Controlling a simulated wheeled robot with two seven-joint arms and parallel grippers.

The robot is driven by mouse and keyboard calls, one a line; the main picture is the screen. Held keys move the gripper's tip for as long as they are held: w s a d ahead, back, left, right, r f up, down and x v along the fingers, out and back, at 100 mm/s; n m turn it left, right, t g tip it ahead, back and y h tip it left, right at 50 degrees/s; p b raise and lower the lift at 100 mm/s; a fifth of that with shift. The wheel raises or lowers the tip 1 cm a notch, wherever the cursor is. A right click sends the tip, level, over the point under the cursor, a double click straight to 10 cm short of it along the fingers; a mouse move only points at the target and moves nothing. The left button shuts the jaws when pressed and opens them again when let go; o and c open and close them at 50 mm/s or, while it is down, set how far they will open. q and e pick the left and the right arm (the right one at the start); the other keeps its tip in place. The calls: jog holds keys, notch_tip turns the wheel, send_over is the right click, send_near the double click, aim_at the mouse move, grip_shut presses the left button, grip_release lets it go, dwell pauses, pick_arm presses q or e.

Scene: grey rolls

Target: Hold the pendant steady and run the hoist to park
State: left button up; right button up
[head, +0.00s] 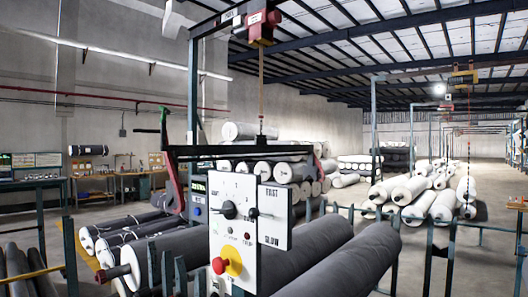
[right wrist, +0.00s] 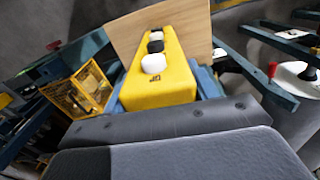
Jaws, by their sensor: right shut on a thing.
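A yellow push-button pendant (right wrist: 160,80) with white and black buttons is in the right wrist view. My right gripper (right wrist: 162,108) is shut on it; the contact itself is partly hidden. In the head view a red hoist (head: 263,27) hangs from the overhead beam. A white control panel (head: 235,215) with black knobs, FAST and SLOW marks and a red button on yellow stands in front. My left gripper is in neither view.
Large grey rolls (head: 345,260) lie behind the panel, with more at left. White rolls (head: 275,170) are stacked behind the bar, and others lie at right (head: 415,195). Blue posts and rails (head: 440,220) stand at right. A yellow cage (right wrist: 80,92) is beside the pendant.

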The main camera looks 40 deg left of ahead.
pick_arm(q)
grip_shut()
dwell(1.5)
